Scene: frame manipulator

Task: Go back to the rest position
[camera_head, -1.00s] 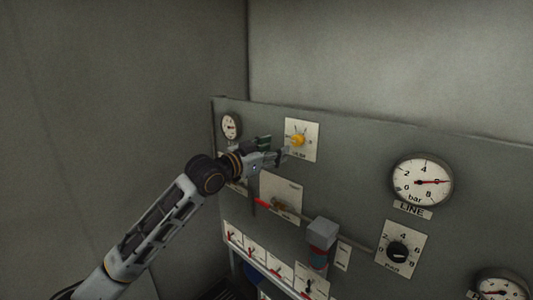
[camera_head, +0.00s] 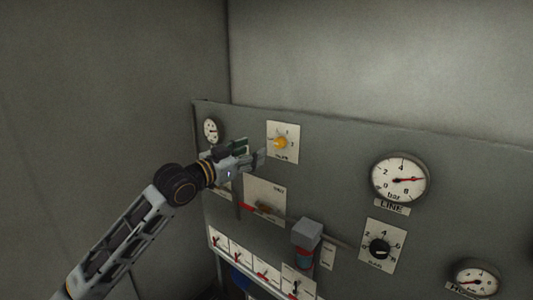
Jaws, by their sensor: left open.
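My left gripper (camera_head: 250,155) comes in from the left and is open and empty. It is in front of the grey panel (camera_head: 340,155), just left of and below the yellow knob (camera_head: 281,143) on its pale plate. The fingers appear apart from the knob. The gripper and wrist hide part of the panel below the small gauge (camera_head: 211,131). My right gripper is not in view.
A red-handled lever (camera_head: 246,206) and a grey block (camera_head: 307,232) stick out from the panel. A LINE gauge (camera_head: 400,180), a black knob (camera_head: 380,249) and another gauge (camera_head: 476,278) are to the right.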

